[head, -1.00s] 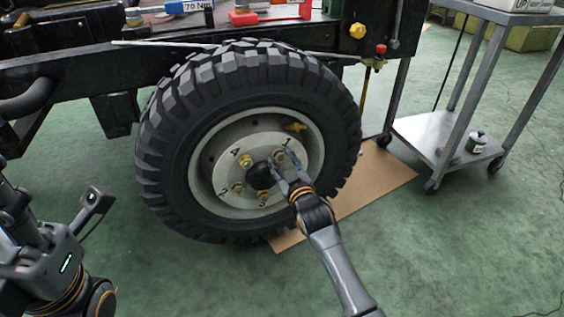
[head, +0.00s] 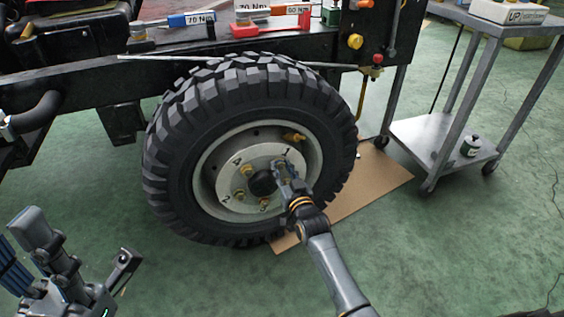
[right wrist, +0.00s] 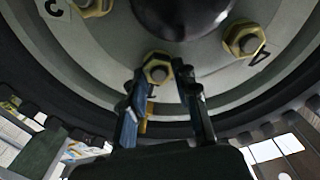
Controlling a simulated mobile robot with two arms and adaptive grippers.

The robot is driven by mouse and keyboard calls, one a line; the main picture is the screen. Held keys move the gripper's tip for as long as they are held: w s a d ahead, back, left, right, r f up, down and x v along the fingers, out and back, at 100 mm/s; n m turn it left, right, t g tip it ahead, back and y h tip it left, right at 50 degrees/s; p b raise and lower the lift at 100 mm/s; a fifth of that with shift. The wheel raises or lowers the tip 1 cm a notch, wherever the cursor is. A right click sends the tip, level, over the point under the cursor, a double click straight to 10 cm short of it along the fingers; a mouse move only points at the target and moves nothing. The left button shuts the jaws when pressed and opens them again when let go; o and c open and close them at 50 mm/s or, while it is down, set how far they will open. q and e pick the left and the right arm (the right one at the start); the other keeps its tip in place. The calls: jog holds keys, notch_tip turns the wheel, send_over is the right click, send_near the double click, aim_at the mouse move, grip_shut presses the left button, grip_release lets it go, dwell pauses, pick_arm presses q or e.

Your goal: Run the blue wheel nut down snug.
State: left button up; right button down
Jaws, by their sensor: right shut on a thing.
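The wheel (head: 216,100) carries a pale hub plate with painted numbers around a black centre cap (head: 262,183). Several gold wheel nuts sit on the plate, one of them upper left of the cap (head: 245,170).
A steel cart (head: 440,130) stands at the right with a small can (head: 471,146) on its lower shelf. A cardboard sheet (head: 365,190) lies by the tyre. Torque tools, one blue (head: 188,20) and one red (head: 262,27), lie on the chassis top.

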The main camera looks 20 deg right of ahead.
dwell(0.3)
jog(key=c, duration=1.3)
grip_release()
jog(key=shift+s, duration=0.1)
jog(key=s, duration=1.2)
jog(key=shift+d, duration=0.15)
jog(key=shift+w, duration=0.1)
